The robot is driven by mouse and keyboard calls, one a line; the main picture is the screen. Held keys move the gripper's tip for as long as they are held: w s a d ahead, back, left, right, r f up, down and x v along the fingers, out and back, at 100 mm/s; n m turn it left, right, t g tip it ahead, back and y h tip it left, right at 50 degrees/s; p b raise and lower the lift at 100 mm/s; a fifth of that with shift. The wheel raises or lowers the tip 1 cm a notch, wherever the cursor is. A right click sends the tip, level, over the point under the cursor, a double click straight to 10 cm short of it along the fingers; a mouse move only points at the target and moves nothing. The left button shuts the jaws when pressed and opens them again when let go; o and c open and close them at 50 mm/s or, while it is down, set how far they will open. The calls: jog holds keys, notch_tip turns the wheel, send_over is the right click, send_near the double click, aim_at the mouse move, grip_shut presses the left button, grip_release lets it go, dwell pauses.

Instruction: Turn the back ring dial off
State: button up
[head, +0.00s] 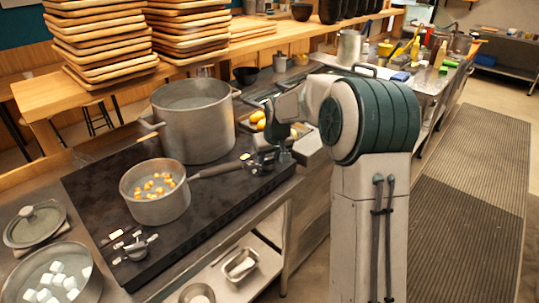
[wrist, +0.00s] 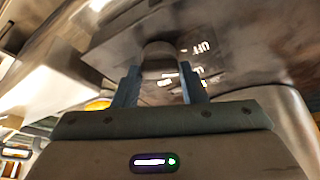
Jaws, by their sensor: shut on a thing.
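The black cooktop (head: 90,195) has two sets of dials. The back ring dial (head: 262,167) is at its right end, partly hidden by my gripper (head: 277,150). The front dials (head: 137,247) are at the near left corner. In the wrist view my gripper (wrist: 160,76) has a finger on each side of a dark rounded dial (wrist: 158,52) and is shut on it. White and yellow markings show beside that dial. The dial's exact angle is hard to tell.
A large steel pot (head: 193,122) stands at the back of the cooktop. A saucepan (head: 155,205) with beans stands in front, its handle (head: 215,170) pointing towards my gripper. A pan of white cubes (head: 80,260) and a lid (head: 35,222) are at the left.

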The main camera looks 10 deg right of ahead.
jog(key=shift+w+r+n, duration=0.1)
jog(key=shift+n, duration=0.3)
jog(key=o, duration=1)
jog(key=v, duration=1.3)
jog(key=shift+d+r, duration=0.25)
jog(key=shift+r, duration=0.15)
jog(key=s+f+m+g, duration=0.1)
jog(key=s+f, duration=0.2)
jog(key=s, duration=1.2)
jog(key=s+f+m+p, duration=0.1)
jog(key=s+f, duration=0.3)
jog(key=s, duration=1.1)
jog(key=shift+s+a+m+g+h, duration=0.4)
jog(key=shift+a+m, duration=0.1)
jog(key=shift+m, duration=0.1)
